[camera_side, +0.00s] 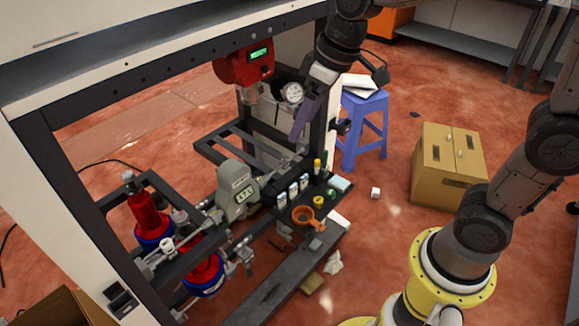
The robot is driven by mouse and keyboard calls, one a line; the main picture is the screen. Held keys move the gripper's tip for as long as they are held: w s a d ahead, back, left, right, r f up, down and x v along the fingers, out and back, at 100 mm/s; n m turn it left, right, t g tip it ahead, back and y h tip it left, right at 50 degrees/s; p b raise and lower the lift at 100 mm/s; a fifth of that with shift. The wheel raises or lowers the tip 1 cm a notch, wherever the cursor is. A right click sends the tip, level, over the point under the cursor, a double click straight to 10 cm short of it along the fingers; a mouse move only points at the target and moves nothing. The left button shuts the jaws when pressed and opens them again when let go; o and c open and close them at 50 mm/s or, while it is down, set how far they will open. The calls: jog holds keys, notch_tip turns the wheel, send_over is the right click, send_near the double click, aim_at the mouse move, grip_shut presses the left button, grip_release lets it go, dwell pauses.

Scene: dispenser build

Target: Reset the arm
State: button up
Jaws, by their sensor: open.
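My arm rises from the yellow-ringed base at the lower right, leaves the picture at the top and comes back down at top centre. My gripper (303,120) hangs in front of the frame's dark upright, above the bench. It is open, and I see nothing held in it. Its fingertips are small and partly merge with the dark parts behind.
A red gauge unit (243,65) and a round dial (292,93) are close to my gripper. A blue stool (364,125) and cardboard box (447,180) stand right.

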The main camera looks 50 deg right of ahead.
jog(key=s+d+m+t+h, duration=0.1)
jog(key=s+d, duration=0.2)
jog(key=s, duration=0.5)
jog(key=s+d+m+t+h, duration=0.1)
jog(key=s+d+m, duration=0.1)
jog(key=s, duration=0.7)
jog(key=shift+s+d+f, duration=0.2)
jog(key=shift+d+f, duration=0.05)
jog(key=shift+d, duration=0.35)
dwell(1.4)
